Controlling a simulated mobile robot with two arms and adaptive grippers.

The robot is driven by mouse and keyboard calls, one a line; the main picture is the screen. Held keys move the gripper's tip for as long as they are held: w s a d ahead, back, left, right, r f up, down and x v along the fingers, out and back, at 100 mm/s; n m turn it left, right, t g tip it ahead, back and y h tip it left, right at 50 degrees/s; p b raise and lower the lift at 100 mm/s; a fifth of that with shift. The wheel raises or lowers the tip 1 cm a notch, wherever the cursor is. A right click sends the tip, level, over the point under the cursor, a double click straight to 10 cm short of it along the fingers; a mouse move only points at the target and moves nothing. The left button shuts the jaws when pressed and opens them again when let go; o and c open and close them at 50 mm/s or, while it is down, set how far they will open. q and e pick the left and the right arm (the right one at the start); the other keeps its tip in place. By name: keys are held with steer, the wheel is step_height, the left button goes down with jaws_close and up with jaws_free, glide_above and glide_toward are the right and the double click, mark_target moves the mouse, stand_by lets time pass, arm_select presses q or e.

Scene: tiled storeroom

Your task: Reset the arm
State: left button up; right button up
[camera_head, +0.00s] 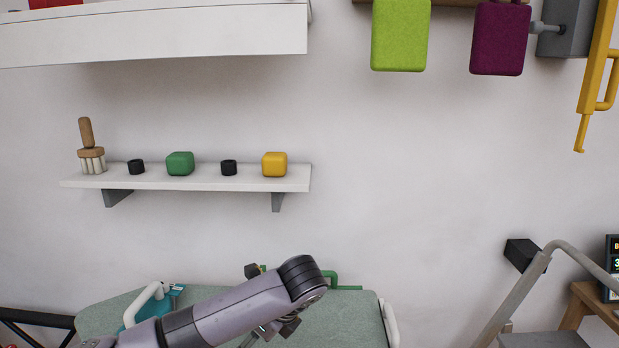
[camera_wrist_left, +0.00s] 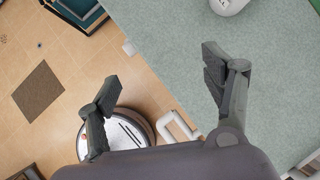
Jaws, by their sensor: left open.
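My left arm (camera_head: 245,305), grey-violet with a black joint cap, comes in from the left in the head view and reaches over a green-topped table (camera_head: 110,318). One finger is over the green table top (camera_wrist_left: 170,30), the other over the tiled floor. My right arm and gripper are not in view.
A white wall shelf (camera_head: 220,184) holds a brush, black rings and green and yellow blocks. A larger shelf (camera_head: 160,38) hangs above it. A step ladder (camera_head: 520,290) stands at the right. A white handle (camera_wrist_left: 178,128) juts from the table edge above a round device (camera_wrist_left: 125,128).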

arm_select(q)
steer(key=s+d+f+h, duration=0.1)
steer(key=s+d+f, duration=0.1)
steer(key=f, duration=0.1)
steer(key=s+d+f+n+h, duration=0.1)
steer(key=s+d+f, duration=0.1)
steer(key=s+d+f+n+h, duration=0.1)
steer(key=s+d+f, duration=0.1)
steer(key=f, duration=0.1)
steer(key=shift+s+d+f+h, duration=0.15)
steer(key=shift+s+f+h, duration=0.15)
steer(key=shift+s+f, duration=0.05)
steer(key=s+d+f+n+h, duration=0.25)
steer(key=s+f+n, duration=0.25)
steer(key=s, duration=0.3)
steer(key=s+a+f+n, duration=0.3)
steer(key=s+a+n, duration=1.2)
steer(key=s+a, duration=0.3)
step_height(320, 180, down, 26)
steer(key=g, duration=0.1)
steer(key=s+a+f+g, duration=0.1)
steer(key=s+a+f, duration=0.2)
steer(key=s+f, duration=1.3)
steer(key=shift+s+a+m+y, duration=0.15)
steer(key=shift+s+m+y, duration=0.2)
steer(key=shift+m+y, duration=0.1)
